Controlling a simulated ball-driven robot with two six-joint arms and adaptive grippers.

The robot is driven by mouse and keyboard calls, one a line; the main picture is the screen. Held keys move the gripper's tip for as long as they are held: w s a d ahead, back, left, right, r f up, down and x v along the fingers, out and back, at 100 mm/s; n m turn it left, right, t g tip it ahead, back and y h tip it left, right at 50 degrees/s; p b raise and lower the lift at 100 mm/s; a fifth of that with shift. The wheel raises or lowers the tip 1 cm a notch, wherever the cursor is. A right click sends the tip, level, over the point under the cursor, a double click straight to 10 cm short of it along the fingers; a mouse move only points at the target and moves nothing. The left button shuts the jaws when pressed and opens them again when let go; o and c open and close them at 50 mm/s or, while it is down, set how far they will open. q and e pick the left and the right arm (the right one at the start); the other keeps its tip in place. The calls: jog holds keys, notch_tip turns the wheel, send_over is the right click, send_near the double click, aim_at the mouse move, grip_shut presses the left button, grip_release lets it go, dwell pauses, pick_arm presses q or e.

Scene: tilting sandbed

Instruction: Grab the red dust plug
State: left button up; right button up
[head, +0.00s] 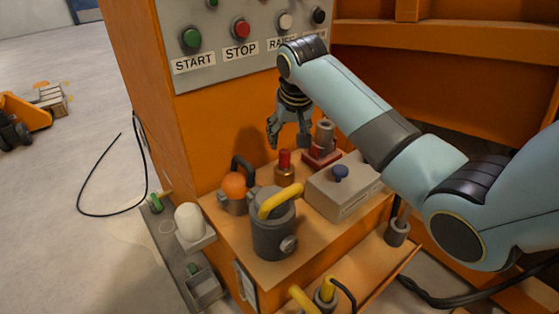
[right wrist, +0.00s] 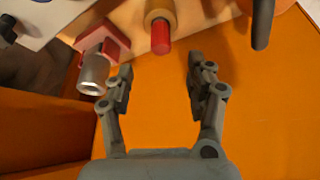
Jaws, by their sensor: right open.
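The red dust plug (head: 285,159) stands upright in a brass-coloured collar (head: 284,174) on the orange ledge. In the right wrist view the red plug (right wrist: 160,37) shows just beyond the fingertips, roughly in line with the gap between them. My right gripper (head: 289,138) hangs above and behind the plug in the head view, close to the orange panel. Its fingers (right wrist: 160,70) are spread with nothing between them. They look apart from the plug. My left gripper is not in view.
A grey metal fitting on a red base (head: 321,148) stands right of the plug. A grey box with a blue knob (head: 341,173), an orange ball (head: 234,186) and a grey canister with yellow handle (head: 273,235) crowd the ledge. A button panel (head: 240,40) is above.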

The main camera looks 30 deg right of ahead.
aim_at(285, 152)
jog(key=b+x, duration=0.1)
jog(key=x, duration=0.2)
jog(key=shift+f, duration=0.25)
jog(key=shift+w+f, duration=0.2)
jog(key=shift+f, duration=0.15)
jog(key=b+x, duration=0.1)
jog(key=x, duration=0.3)
jog(key=shift+b, duration=0.4)
jog(key=shift+w+f, duration=0.15)
jog(key=shift+w, duration=0.05)
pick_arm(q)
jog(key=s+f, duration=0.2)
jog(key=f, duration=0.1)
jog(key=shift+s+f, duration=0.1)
pick_arm(e)
jog(key=shift+c, duration=0.2)
jog(key=c, duration=0.5)
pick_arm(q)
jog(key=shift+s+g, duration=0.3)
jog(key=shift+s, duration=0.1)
pick_arm(e)
jog(key=c, duration=0.5)
